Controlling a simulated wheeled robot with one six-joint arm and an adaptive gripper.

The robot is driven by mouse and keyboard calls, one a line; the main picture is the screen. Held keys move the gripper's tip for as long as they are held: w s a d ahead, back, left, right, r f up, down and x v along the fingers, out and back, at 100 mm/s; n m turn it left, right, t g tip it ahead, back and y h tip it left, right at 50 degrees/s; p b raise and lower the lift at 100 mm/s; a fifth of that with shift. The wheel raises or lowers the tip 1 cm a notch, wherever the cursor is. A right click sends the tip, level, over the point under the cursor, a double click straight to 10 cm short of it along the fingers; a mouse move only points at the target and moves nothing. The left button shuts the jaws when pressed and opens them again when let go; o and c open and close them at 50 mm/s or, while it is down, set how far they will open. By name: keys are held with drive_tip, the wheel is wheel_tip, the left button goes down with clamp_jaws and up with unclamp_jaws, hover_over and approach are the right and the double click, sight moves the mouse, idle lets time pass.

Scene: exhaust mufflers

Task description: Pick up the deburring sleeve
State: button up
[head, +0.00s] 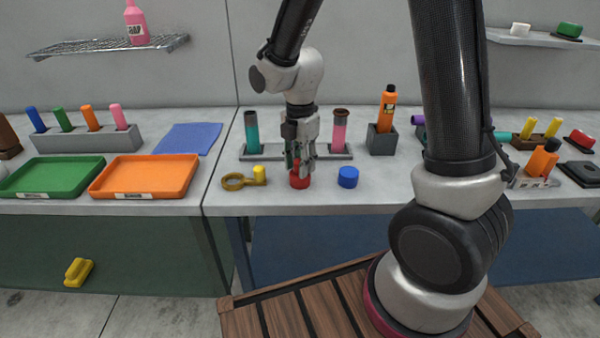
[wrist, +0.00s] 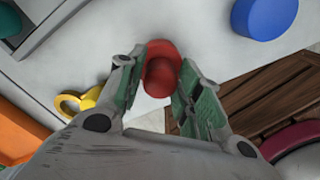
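No label marks the deburring sleeve, so I cannot tell for sure which piece it is. A short round red piece (head: 299,181) sits on the grey bench directly below my gripper (head: 301,160). In the wrist view the red piece (wrist: 161,55) shows just beyond and between the fingertips, with a darker round part at its centre. My gripper (wrist: 158,82) is pointed down and open, its green-padded fingers apart on either side of the red piece. I see no clear contact. A blue round piece (head: 348,177) stands to the right, and a yellow ring-ended tool (head: 243,178) lies to the left.
Behind my gripper, a grey rack holds a teal tube (head: 251,132) and a pink tube (head: 339,132). An orange bottle (head: 388,106) stands in a block to the right. An orange tray (head: 146,177) and green tray (head: 52,178) lie left. The bench's front edge is close.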

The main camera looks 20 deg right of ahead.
drive_tip(key=c, duration=0.4)
drive_tip(key=shift+r, duration=0.1)
